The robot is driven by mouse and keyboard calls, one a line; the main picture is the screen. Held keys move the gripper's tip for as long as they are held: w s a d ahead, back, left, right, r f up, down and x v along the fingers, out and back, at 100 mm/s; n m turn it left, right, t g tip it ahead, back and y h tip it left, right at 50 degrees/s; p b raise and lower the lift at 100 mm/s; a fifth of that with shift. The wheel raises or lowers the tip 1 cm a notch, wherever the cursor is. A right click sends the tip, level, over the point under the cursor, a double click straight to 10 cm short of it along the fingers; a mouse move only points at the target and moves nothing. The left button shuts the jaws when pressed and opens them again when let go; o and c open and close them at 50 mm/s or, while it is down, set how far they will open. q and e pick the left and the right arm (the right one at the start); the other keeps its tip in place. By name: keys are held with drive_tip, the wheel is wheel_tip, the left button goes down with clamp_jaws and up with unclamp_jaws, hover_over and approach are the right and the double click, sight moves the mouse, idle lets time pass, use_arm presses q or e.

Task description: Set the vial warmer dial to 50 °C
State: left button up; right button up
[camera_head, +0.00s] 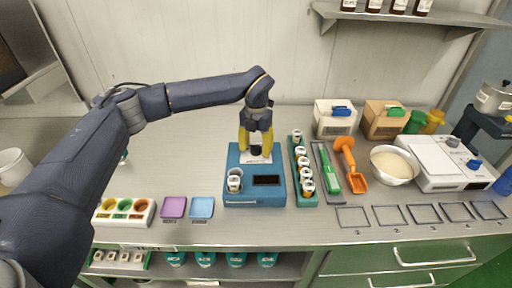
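The vial warmer (240,197) is a blue box at the middle of the bench, with a dark display (267,180) on its front and a capped vial (234,184) in its left part. A black dial (256,151) sits on a white panel at its back. My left gripper (256,146) points down over the warmer, its yellow fingers on either side of the dial. I cannot tell whether they touch it. The dial's markings and the display's reading are too small to read. My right gripper is not in view.
A green rack of vials (304,178) stands close right of the warmer. Beyond are a green tool, an orange scoop (349,166), a white bowl (394,178) and a white device (444,163). Purple and blue trays (202,207) lie to the left. A shelf with bottles hangs above right.

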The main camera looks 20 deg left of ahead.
use_arm(q)
clamp_jaws()
idle(0.3)
drive_tip(key=m, duration=0.4)
drive_tip(key=shift+m, duration=0.4)
drive_tip(key=m, duration=0.4)
drive_tip(key=shift+m, duration=0.3)
drive_tip(key=m, duration=0.4)
drive_tip(key=shift+m, duration=2.1)
